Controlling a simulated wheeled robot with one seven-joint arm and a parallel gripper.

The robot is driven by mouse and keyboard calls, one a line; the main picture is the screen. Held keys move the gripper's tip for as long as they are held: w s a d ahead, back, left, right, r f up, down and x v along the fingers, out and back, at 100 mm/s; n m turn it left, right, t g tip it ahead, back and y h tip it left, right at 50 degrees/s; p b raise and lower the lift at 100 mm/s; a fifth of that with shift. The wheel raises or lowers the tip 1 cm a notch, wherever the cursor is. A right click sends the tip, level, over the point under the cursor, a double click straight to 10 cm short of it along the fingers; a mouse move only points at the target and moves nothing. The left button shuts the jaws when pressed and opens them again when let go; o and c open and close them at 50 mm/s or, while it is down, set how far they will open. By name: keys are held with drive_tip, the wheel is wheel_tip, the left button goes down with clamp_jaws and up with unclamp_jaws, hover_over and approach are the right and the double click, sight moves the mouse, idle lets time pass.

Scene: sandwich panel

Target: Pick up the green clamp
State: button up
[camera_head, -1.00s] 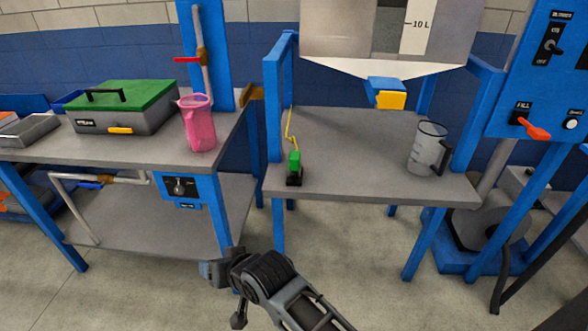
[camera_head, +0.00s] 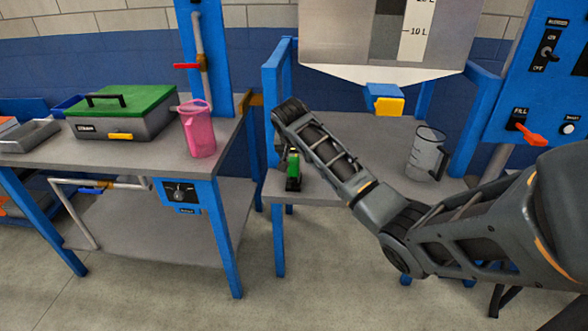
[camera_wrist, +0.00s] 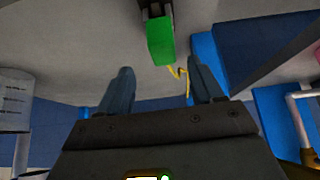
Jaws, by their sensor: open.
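The green clamp (camera_head: 293,171) stands upright on the grey table (camera_head: 330,188), near its front left corner, with a black base. In the wrist view the green clamp (camera_wrist: 160,42) is at the top, a little left of centre, beyond my fingertips. My gripper (camera_wrist: 160,78) is open, and nothing is between its two fingers. The fingers are hidden in the head view.
A clear jug (camera_head: 427,153) stands on the table's right side. A blue post (camera_head: 275,100) rises close beside the clamp, and a yellow cord (camera_wrist: 178,72) is near it. A yellow-tipped blue spout (camera_head: 388,103) hangs above. A pink jug (camera_head: 198,130) stands on the left bench.

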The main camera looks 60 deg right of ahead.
sight(294, 161)
drive_tip(key=shift+x, duration=3.1)
drive_tip(key=shift+w+a, duration=0.15)
drive_tip(key=shift+w, duration=0.05)
drive_tip(key=c, duration=1.1)
drive_tip(key=shift+r, duration=0.1)
drive_tip(key=shift+c, duration=0.2)
drive_tip(key=shift+w+r, duration=0.1)
drive_tip(key=shift+r, duration=0.45)
wheel_tip(294, 161, up, 3)
drive_tip(key=shift+f, duration=0.2)
drive_tip(key=s+d+r, duration=0.2)
drive_tip(key=s+r, duration=0.5)
drive_tip(key=s, duration=0.4)
drive_tip(key=shift+s, duration=0.3)
